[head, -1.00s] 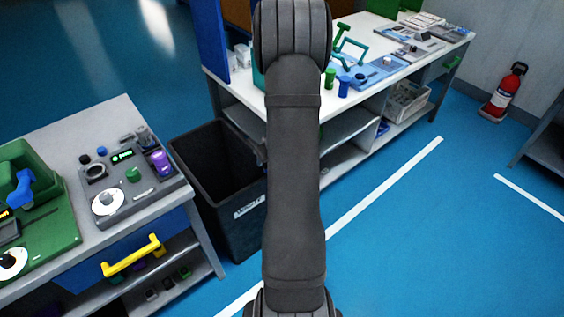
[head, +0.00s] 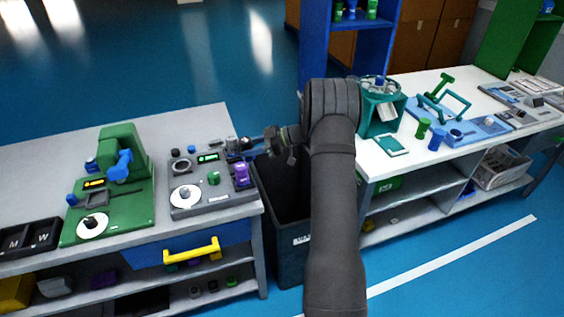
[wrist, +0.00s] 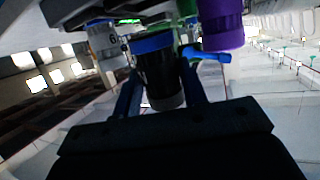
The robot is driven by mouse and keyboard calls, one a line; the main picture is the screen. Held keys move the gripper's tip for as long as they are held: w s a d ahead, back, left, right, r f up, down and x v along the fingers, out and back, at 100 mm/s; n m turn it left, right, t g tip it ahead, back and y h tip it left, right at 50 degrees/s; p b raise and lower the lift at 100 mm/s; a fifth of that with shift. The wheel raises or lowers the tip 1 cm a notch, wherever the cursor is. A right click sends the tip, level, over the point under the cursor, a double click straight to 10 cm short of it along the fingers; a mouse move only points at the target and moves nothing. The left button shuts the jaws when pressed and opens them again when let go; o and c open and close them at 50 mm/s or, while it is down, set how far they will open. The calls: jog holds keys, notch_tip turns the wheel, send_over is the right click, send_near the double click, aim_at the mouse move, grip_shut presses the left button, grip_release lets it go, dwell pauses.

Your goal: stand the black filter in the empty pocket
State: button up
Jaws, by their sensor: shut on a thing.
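My gripper (head: 240,147) reaches over the back right corner of the grey test unit (head: 203,206), close to the purple knob-like cylinder (head: 241,174). In the wrist view my gripper (wrist: 160,88) is shut on the black filter (wrist: 160,75), a dark cylinder with a blue band and a greyish end. The purple cylinder (wrist: 222,30) stands to its right and a silver cylinder (wrist: 103,38) to its left. The filter is too small to make out in the head view. I cannot make out the empty pocket; my gripper covers part of that corner.
A green unit with a blue handle (head: 120,164) stands left on the same grey bench. A dark bin (head: 291,235) stands in the gap right of the bench. Bare bench top lies behind the units.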

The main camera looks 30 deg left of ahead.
aim_at(241, 142)
jog(key=a+r, duration=0.1)
jog(key=s+a+r+n+g, duration=0.1)
jog(key=a, duration=0.1)
jog(key=shift+s, duration=0.1)
jog(key=shift+s+a+r+g, duration=0.1)
jog(key=shift+a+g, duration=0.2)
jog(key=shift+g, duration=0.1)
jog(key=shift+f, duration=3.2)
jog(key=shift+f, duration=0.2)
jog(key=o, duration=1.2)
jog(key=shift+c, duration=0.2)
jog(key=v, duration=1.7)
jog(key=shift+d, duration=0.15)
